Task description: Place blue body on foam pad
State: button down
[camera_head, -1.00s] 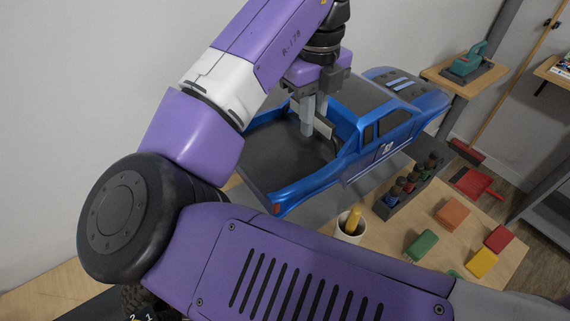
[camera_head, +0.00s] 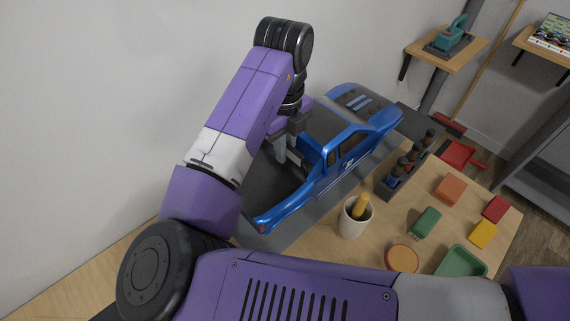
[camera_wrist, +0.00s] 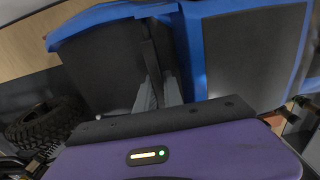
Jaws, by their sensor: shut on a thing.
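The blue body (camera_head: 347,150), a truck shell with dark panels and an open bed, is at the back of the table. My gripper (camera_head: 282,153) is shut on it, at the cab's rear edge by the bed. In the wrist view, the fingers (camera_wrist: 158,92) reach down onto the blue body (camera_wrist: 194,55) between two dark panels. A flat grey surface, which looks like the foam pad (camera_head: 325,204), shows below the body's near side. The body covers most of it. I cannot tell whether the body touches it.
A white cup (camera_head: 352,222) with a yellow handle and a dark rack (camera_head: 390,184) of bottles stand close to the near side. Several coloured blocks, a green tray (camera_head: 461,262) and an orange disc (camera_head: 403,258) lie at the right. A wheel (camera_wrist: 42,122) shows in the wrist view.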

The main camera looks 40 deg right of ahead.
aim_at(285, 166)
jog(key=shift+f, duration=2.95)
jog(key=shift+f, duration=0.15)
jog(key=c, duration=1.5)
grip_release()
notch_tip(285, 166, up, 12)
jog(key=shift+r, duration=0.2)
jog(key=shift+s, duration=0.1)
